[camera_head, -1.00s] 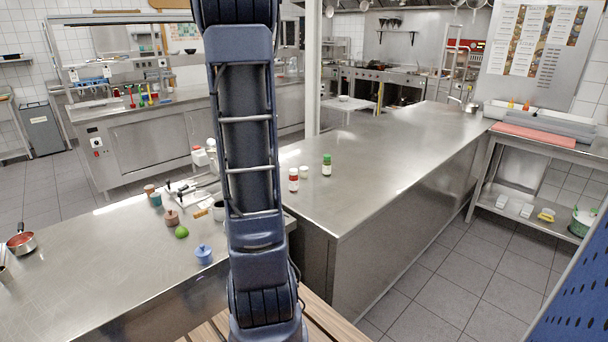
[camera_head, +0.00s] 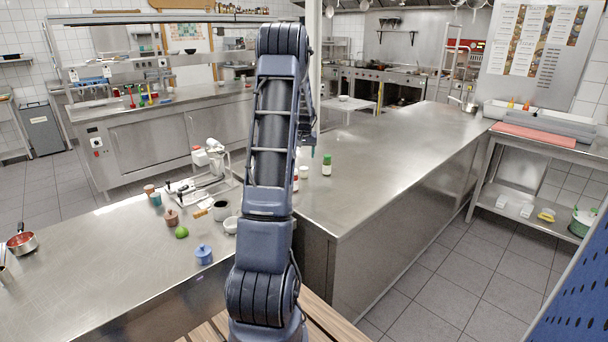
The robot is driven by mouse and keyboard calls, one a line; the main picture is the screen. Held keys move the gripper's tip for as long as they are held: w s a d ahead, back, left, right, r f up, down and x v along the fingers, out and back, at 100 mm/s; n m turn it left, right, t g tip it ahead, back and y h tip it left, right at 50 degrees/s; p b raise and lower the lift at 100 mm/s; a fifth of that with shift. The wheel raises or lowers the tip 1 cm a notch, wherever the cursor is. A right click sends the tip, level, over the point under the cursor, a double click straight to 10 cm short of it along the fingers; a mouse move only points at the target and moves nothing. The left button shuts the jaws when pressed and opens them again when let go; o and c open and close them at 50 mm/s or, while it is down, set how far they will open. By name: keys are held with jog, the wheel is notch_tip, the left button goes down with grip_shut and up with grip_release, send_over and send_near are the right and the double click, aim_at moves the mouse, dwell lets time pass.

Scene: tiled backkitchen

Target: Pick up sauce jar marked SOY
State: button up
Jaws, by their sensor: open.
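Two small sauce jars stand upright on the steel counter (camera_head: 400,160) right of my arm. One is a jar with a green cap (camera_head: 327,166), in plain view. The other is a red-and-white jar (camera_head: 296,184), mostly hidden behind my arm. A small white round item (camera_head: 304,172) stands between them. The lettering on the jars is too small to read, so I cannot tell which is marked SOY. My raised arm fills the middle of the view, and its far part hangs behind the upper joint, near the jars. My gripper cannot be made out there.

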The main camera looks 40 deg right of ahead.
aim_at(304, 168)
jog(key=x, duration=1)
jog(key=shift+w+d+f, duration=0.1)
jog(key=shift+f, duration=0.2)
jog(key=c, duration=1.1)
